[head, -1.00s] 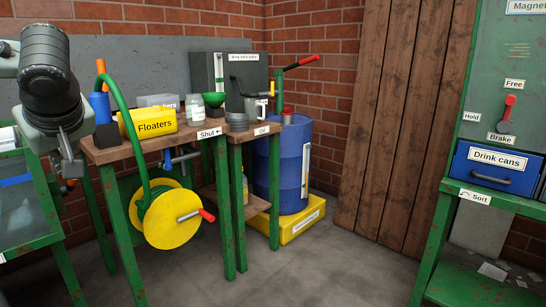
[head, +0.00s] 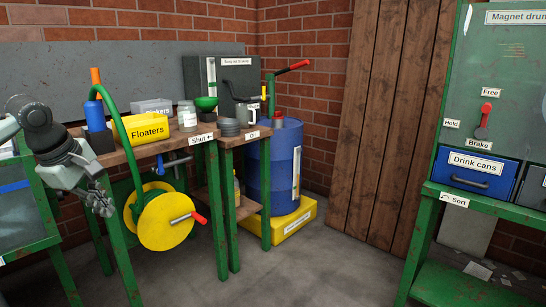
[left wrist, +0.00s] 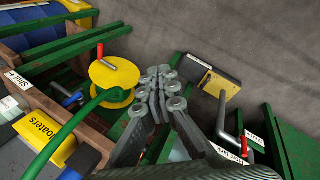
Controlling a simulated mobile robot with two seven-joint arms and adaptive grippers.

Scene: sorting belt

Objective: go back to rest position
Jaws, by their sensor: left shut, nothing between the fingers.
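My left gripper (head: 104,200) hangs at the left of the head view, pointing down and to the right. It is shut and empty, in front of the green legs at the left end of the wooden bench (head: 138,155). Its closed fingers also show in the left wrist view (left wrist: 165,78). There, the yellow hose reel (left wrist: 115,78) appears to the left of the fingertips; I cannot tell the exact gap between them. The reel also shows in the head view (head: 155,230), to the right of the gripper. My right gripper is out of view.
On the bench stand a yellow Floaters bin (head: 146,132), a glass jar (head: 187,118) and a green funnel (head: 206,102). A blue drum (head: 284,165) stands on a yellow base (head: 292,225). A green cabinet with a Drink cans drawer (head: 477,170) is at the right. The middle floor is clear.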

